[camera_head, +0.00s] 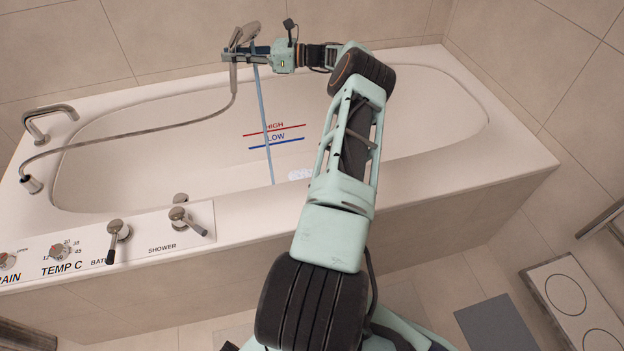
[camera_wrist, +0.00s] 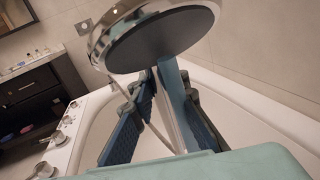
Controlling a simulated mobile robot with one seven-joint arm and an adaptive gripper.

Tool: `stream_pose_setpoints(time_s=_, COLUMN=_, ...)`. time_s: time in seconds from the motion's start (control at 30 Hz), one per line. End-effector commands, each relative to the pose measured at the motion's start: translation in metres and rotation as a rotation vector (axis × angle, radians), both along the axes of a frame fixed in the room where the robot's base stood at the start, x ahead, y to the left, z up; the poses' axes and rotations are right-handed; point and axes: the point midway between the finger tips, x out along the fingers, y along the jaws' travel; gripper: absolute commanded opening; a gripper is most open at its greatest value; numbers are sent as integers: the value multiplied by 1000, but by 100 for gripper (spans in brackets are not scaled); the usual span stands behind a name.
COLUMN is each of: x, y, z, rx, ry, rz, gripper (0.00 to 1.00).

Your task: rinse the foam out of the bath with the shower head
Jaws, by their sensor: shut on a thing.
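My gripper (camera_head: 250,53) is shut on the shower head (camera_head: 242,37) and holds it above the far side of the bath (camera_head: 180,170). The round dark face of the shower head (camera_wrist: 165,38) fills the top of the wrist view, with my finger pads (camera_wrist: 160,130) below it. A thin blue stream of water (camera_head: 264,130) runs down from the head to the bath floor. A small white patch of foam (camera_head: 300,174) lies near the stream's foot, partly hidden by my arm. The hose (camera_head: 150,131) hangs from the head to the left rim.
A spout (camera_head: 48,118) stands on the left rim. The front left panel carries the shower lever (camera_head: 187,220), the bath lever (camera_head: 117,236) and the temperature dial (camera_head: 60,251). Red and blue level lines mark the inner wall. In the wrist view, a dark cabinet (camera_wrist: 35,95) stands at the left.

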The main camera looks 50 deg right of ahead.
Motion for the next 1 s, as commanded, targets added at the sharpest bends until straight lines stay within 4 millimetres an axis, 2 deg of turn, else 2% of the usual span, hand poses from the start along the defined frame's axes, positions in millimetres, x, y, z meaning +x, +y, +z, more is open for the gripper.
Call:
stream_pose_setpoints(time_s=0.37, x=0, y=0, z=0, rx=0, ry=-1, rz=0, gripper=0)
stream_pose_setpoints(time_s=1.0, x=-35, y=-50, z=-3, rx=-2, ry=-3, rz=0, gripper=0)
